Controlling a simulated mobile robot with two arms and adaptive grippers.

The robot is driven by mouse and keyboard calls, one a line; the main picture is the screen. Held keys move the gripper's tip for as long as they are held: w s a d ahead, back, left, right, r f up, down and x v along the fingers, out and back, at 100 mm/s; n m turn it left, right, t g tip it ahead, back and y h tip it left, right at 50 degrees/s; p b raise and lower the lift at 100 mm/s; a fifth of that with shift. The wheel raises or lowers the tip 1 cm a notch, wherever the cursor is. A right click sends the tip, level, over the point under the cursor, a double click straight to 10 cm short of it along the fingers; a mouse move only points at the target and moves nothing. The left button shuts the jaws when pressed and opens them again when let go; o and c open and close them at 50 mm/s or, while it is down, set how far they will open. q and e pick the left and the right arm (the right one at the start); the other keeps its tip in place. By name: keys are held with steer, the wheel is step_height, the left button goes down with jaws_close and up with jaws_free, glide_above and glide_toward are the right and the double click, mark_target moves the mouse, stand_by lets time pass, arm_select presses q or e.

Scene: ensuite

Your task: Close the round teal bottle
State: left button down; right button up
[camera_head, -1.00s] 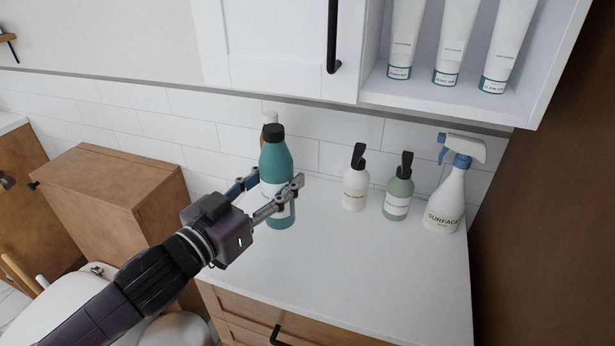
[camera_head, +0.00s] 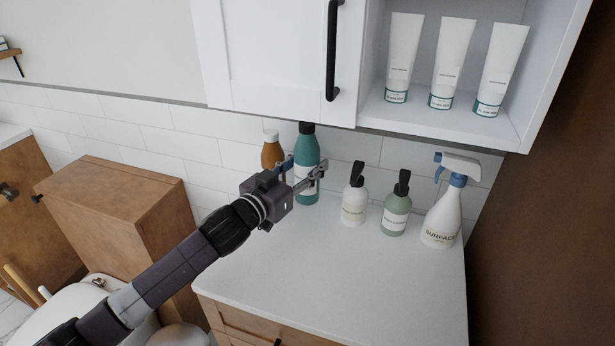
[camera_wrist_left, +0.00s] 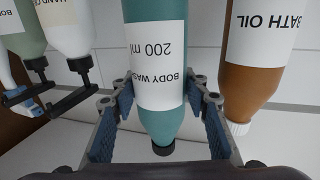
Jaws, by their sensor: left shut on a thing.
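The round teal bottle (camera_head: 307,152) with a white label and black cap (camera_head: 307,128) is near the back wall, its top in front of the cabinet's lower edge. The cap sits at the bottle's top; whether it is fully tightened cannot be told. My left gripper (camera_head: 306,178) is shut on the bottle's body, one finger on each side. In the left wrist view, the teal bottle (camera_wrist_left: 158,65) appears upside down between the fingers, label reading "BODY WASH 200 ml", dark cap at the bottom. Whether its base touches the counter is unclear. My right gripper is not in view.
An amber bath oil bottle (camera_head: 271,152) stands just left of the teal one. A white pump bottle (camera_head: 353,205), green pump bottle (camera_head: 396,215) and spray bottle (camera_head: 443,215) stand to the right. The wall cabinet (camera_head: 275,50) hangs above. The counter front (camera_head: 330,275) is clear.

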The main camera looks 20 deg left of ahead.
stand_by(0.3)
arm_select(q)
step_height(320, 180, down, 3)
steer(key=shift+s+r, duration=0.1)
steer(key=shift+w+f, duration=0.25)
steer(key=shift+f, duration=0.25)
steer(key=shift+f, duration=0.15)
steer(key=c, duration=1.1)
jaws_free()
steer(key=shift+f, duration=0.15)
steer(key=shift+c, duration=0.2)
